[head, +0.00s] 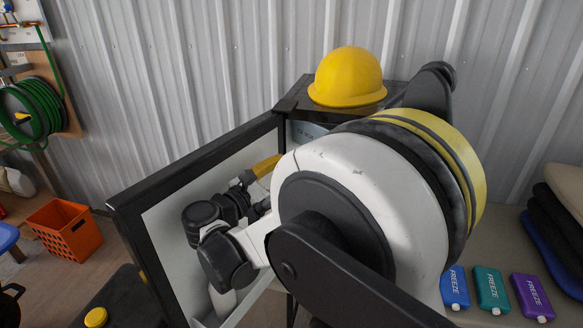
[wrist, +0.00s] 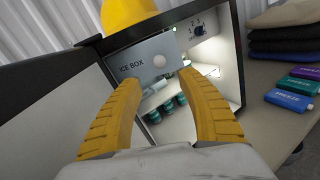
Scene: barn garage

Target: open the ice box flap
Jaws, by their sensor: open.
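The ice box flap (wrist: 135,66) is a pale grey-blue panel marked ICE BOX, with a round whitish knob (wrist: 159,61), at the top inside a small black fridge (wrist: 240,45). A small part of the flap (head: 305,129) shows in the head view. Whether it is fully shut is hard to tell. My gripper (wrist: 158,81) is open and empty, its yellow fingers spread either side of and just below the knob, with no clear contact. In the head view one yellow finger (head: 266,166) shows; my arm hides the rest.
The fridge door (head: 165,225) stands open on the left, close beside my arm. A yellow hard hat (head: 347,76) sits on the fridge. Blue (head: 455,288), teal (head: 491,290) and purple (head: 531,297) freeze packs lie on the table at right. Green cans (wrist: 167,104) stand inside the fridge.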

